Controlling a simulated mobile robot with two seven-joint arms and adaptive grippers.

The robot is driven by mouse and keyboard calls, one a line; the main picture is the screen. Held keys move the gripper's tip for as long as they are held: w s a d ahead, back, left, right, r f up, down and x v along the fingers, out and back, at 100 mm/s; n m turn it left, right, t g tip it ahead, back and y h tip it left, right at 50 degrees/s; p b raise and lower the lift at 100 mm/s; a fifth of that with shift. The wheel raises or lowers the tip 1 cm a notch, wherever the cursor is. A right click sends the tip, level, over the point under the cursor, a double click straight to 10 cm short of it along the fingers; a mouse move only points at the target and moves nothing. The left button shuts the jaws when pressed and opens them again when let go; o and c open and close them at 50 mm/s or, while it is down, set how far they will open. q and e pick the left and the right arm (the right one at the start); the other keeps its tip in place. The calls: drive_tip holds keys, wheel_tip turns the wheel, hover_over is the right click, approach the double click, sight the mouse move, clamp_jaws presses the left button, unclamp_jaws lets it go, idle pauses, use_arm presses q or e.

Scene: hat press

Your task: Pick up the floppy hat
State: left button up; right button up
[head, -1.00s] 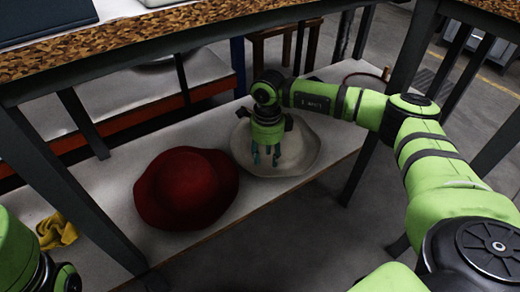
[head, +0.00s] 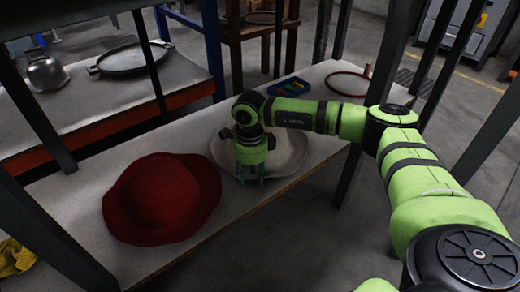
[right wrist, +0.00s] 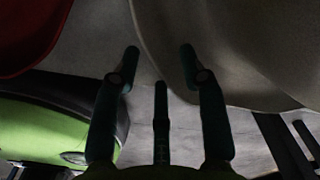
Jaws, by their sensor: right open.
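A pale cream wide-brimmed hat (head: 292,155) lies on the low grey shelf (head: 75,205) in the head view. A dark red wide-brimmed hat (head: 160,198) lies to its left. My right gripper (head: 251,180) is open at the pale hat's front brim, fingers pointing down, and my wrist hides part of that hat. In the right wrist view the fingers (right wrist: 159,55) are spread apart. The pale brim (right wrist: 235,55) passes behind the right finger; contact cannot be told. The red hat (right wrist: 25,30) shows at upper left. My left gripper is not in view.
A dark table leg (head: 45,120) rises at the left and another (head: 365,130) at the right. A red ring (head: 347,83) and a blue tray (head: 289,87) lie behind the pale hat. A yellow cloth (head: 14,258) is at lower left.

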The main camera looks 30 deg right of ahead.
drive_tip(key=shift+f, duration=0.65)
clamp_jaws()
drive_tip(key=shift+r, duration=0.1)
